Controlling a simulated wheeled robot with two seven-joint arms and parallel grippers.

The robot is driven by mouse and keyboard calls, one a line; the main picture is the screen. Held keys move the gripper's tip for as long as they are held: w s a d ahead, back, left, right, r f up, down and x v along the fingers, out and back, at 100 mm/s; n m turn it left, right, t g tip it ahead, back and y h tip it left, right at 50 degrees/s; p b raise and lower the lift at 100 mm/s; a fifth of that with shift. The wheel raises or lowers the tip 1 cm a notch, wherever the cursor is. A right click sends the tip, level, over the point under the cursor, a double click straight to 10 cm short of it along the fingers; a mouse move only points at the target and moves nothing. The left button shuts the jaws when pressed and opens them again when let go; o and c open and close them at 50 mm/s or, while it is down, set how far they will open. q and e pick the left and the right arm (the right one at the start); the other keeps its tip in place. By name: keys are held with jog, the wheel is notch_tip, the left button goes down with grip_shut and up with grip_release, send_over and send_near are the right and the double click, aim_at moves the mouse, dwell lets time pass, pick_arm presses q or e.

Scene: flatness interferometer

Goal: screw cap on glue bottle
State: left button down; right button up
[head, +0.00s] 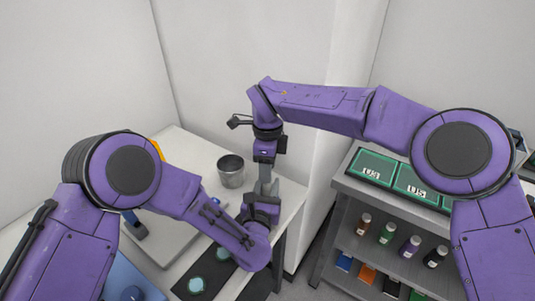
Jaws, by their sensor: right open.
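My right gripper (265,178) hangs down over the right end of the white table, with its grey fingers pointing down. It is open. My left gripper (269,188) is just below it, close to those fingers, and its jaws are largely hidden by the overlap. I cannot tell whether it holds anything. I cannot make out a glue bottle or a loose cap at the grippers. Small bottles with pale caps stand on the grey shelf at right: a brown one (364,225), a green one (387,234), a purple one (409,247) and a black one (435,257).
A metal cup (231,172) stands on the white table (181,143), left of the grippers. A black mat (207,267) with teal round pieces (196,286) lies at the table's front. Green trays (373,167) top the grey shelf unit (345,185). A floor gap separates table and shelf.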

jog(key=shift+f, duration=0.85)
grip_shut()
jog(key=m, duration=1.5)
jog(key=shift+o, duration=0.6)
grip_release()
